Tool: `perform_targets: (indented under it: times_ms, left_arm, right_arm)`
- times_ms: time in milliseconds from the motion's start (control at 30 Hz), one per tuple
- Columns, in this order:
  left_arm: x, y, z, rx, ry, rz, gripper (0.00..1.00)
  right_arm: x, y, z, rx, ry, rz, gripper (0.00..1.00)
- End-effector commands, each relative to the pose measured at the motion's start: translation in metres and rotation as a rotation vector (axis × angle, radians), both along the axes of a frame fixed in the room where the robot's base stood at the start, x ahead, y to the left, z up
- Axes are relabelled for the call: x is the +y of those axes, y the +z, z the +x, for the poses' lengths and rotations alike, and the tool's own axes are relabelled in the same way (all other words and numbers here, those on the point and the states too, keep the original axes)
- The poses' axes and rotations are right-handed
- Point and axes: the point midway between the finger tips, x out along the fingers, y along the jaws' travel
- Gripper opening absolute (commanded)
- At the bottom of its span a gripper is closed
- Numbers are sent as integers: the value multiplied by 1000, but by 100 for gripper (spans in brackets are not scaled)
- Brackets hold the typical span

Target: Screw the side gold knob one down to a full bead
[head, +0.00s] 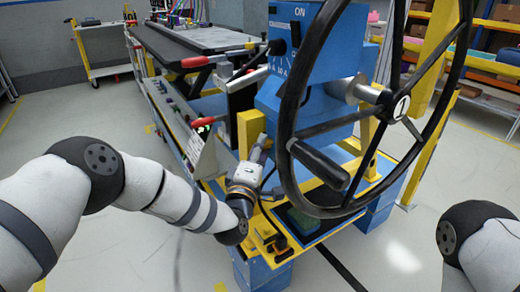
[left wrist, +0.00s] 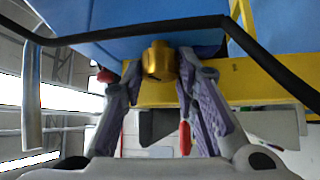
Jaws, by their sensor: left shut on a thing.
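The gold knob (left wrist: 159,60) shows in the left wrist view, in front of a yellow bar and below a blue body. My left gripper (left wrist: 158,68) has one finger on each side of it and is shut on it. My right gripper is out of view; only part of my right arm shows at the lower right.
A large black steering wheel (head: 287,120) with a dark handle (head: 319,165) stands just right of my left gripper. The blue machine body (head: 320,50) is behind it. A panel with a red-handled lever (head: 205,122) is close on the left. A dark cable crosses the left wrist view.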

Motion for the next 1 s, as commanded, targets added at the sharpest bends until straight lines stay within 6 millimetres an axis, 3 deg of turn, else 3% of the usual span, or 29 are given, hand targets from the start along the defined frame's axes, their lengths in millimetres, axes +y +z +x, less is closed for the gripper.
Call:
perform_targets:
  times_ms: [267,300,367,700,767,1000]
  left_arm:
    - [1,1,0,-1,2,0,0]
    - [1,1,0,-1,2,0,37]
    - [1,1,0,-1,2,0,48]
    - [1,-1,-5,2,0,0,48]
    - [2,-3,-14,3,-1,1,48]
    - [14,-14,-77,4,0,1,48]
  right_arm:
    - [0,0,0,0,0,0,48]
    - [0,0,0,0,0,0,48]
    - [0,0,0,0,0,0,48]
    - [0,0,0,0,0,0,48]
    - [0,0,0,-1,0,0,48]
    - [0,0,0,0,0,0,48]
